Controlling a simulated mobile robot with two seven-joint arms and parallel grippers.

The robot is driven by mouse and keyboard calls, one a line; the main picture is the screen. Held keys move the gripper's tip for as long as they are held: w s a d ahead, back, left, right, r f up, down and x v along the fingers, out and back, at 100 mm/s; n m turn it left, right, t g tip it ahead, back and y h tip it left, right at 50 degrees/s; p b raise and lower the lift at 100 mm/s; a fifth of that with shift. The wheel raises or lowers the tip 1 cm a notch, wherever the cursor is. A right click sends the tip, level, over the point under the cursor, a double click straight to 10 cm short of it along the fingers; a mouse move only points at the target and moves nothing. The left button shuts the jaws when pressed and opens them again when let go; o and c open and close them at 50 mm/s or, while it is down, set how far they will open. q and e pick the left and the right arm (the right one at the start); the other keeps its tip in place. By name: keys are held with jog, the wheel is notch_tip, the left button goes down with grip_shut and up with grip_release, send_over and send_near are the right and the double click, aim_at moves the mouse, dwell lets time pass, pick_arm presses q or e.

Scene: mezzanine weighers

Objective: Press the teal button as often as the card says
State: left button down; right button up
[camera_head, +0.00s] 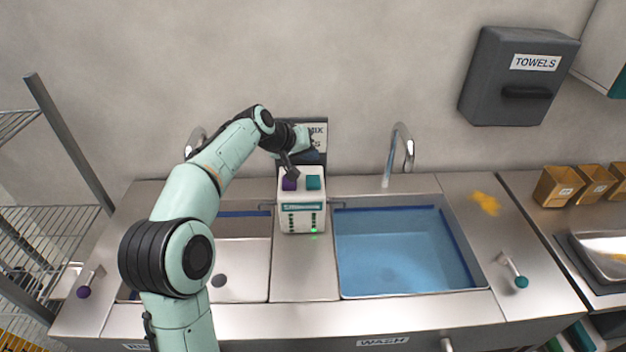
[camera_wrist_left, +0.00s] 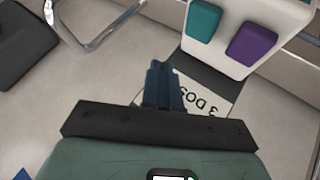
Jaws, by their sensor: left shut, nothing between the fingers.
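A white box (camera_head: 302,218) with green lights stands between two sinks. On its top are a purple button (camera_head: 289,184) at left and the teal button (camera_head: 313,183) at right. The teal button (camera_wrist_left: 204,20) and the purple button (camera_wrist_left: 251,42) also show in the left wrist view. In the left wrist view the card (camera_wrist_left: 222,98) shows upside down, reading "3 DOS", the rest cut off.
The right basin (camera_head: 405,250) holds blue water; the left basin (camera_head: 240,258) looks empty. A tap (camera_head: 403,150) stands behind the right basin. A towel dispenser (camera_head: 520,77) hangs on the wall. A wire rack (camera_head: 60,225) stands at left. An orange stain (camera_head: 485,203) marks the counter.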

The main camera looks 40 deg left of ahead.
pick_arm(q)
notch_tip(320, 180, up, 4)
jog(key=n+h+p, duration=0.1)
jog(key=n+p, duration=0.1)
jog(key=n, duration=1.4)
jog(key=shift+d+n+p, duration=0.1)
jog(key=shift+n+p, duration=0.2)
jog(key=shift+n, duration=0.1)
pick_arm(e)
jog(key=shift+t, duration=0.3)
jog(key=w+r, duration=0.3)
jog(key=w, duration=0.1)
jog(key=shift+r, duration=0.2)
pick_arm(q)
jog(key=shift+f, duration=0.1)
pick_arm(e)
jog(key=shift+s, duration=0.1)
pick_arm(q)
jog(key=b, duration=0.4)
send_over(311, 182)
jog(key=f, duration=0.7)
jog(key=shift+s+f, duration=0.2)
jog(key=shift+f, duration=0.3)
jog(key=shift+w+f, duration=0.25)
jog(key=shift+f, duration=0.15)
pick_arm(e)
jog(key=s+f, duration=0.5)
jog(key=shift+s+f+g, duration=0.15)
jog(key=shift+g, duration=0.25)
